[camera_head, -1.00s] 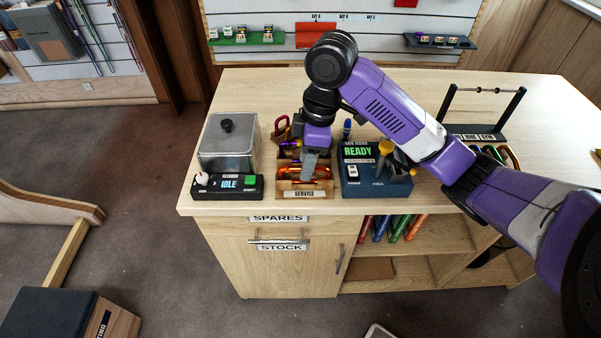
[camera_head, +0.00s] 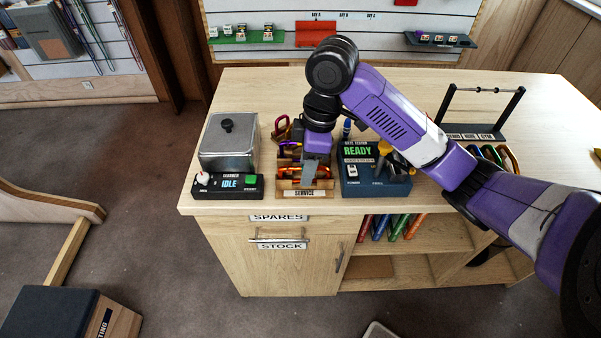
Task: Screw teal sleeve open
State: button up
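My gripper (camera_head: 309,178) points down into the wooden service tray (camera_head: 282,187), near its front right part. Its grey fingers hide part of the tray, and I cannot see whether they are apart or closed on something. Orange and purple carabiners (camera_head: 289,170) lie in the tray, partly behind my gripper.
Left of the tray is a grey cleaner tank (camera_head: 228,150) with a panel reading IDLE (camera_head: 228,184). Right of it is a blue gate tester reading READY (camera_head: 358,150), with a yellow-topped tool. Coloured carabiners hang at a rack (camera_head: 494,155). The bench's back middle is clear.

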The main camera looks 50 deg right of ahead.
jog(key=shift+f, duration=0.15)
jog(key=shift+f+b, duration=1.1)
jog(key=shift+f, duration=0.2)
jog(key=shift+w+d, duration=0.45)
jog(key=shift+d, duration=0.15)
jog(key=shift+w+r+p, duration=0.1)
jog(key=shift+r+p, duration=1.3)
jog(key=shift+r, duration=0.1)
jog(key=shift+f, duration=0.1)
jog(key=shift+s+a+p, duration=0.4)
jog(key=shift+s+a, duration=0.05)
jog(key=shift+a, duration=0.25)
